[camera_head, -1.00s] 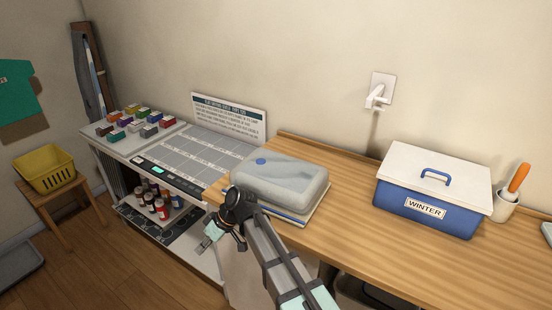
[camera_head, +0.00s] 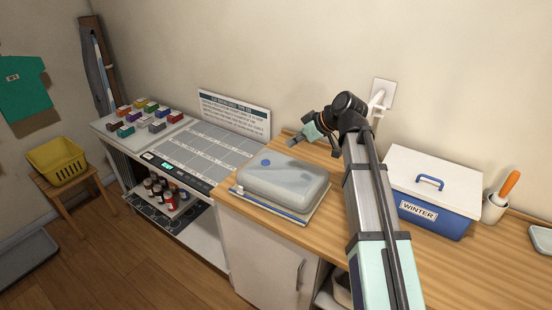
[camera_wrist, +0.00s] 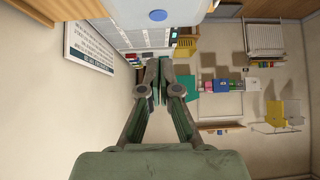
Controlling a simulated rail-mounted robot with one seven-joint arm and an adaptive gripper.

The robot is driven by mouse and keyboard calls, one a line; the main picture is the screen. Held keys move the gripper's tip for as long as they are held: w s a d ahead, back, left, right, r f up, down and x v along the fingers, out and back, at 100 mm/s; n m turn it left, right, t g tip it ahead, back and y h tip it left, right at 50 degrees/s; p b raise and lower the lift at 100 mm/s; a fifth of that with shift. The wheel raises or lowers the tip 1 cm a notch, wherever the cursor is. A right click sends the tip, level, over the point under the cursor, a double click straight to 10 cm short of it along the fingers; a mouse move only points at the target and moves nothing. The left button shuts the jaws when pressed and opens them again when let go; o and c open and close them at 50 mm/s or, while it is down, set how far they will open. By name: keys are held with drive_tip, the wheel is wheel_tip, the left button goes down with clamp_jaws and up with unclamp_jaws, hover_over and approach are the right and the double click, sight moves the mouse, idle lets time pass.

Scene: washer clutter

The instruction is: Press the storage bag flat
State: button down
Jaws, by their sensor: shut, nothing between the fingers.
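The storage bag (camera_head: 290,177) is a puffy, grey translucent block with a round blue cap (camera_head: 266,162) on top. It lies on a thin flat stack (camera_head: 283,209) on the wooden counter. My gripper (camera_head: 293,141) is shut and empty, just behind the bag and apart from it, fingers pointing left. In the wrist view my gripper (camera_wrist: 157,64) shows its fingers together, and the bag (camera_wrist: 185,12) with its blue cap (camera_wrist: 158,15) is at the top edge.
A blue WINTER box (camera_head: 433,208) with a white lid stands right of my arm. Beyond it are a cup (camera_head: 494,208) with an orange-handled tool. A wall fitting (camera_head: 380,97) is behind my wrist.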

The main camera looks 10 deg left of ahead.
drive_tip(key=shift+w+d+r, duration=0.25)
drive_tip(key=shift+w+d, duration=0.05)
drive_tip(key=shift+d, duration=0.35)
drive_tip(key=p, duration=0.4)
hover_over(273, 163)
drive_tip(key=s+d, duration=0.1)
drive_tip(key=d, duration=0.1)
wheel_tip(273, 163, down, 7)
drive_tip(key=shift+s, duration=0.15)
wheel_tip(273, 163, down, 2)
drive_tip(key=shift+f, duration=0.1)
drive_tip(key=shift+f+p, duration=0.45)
drive_tip(key=shift+f, duration=0.5)
drive_tip(key=shift+f, duration=0.15)
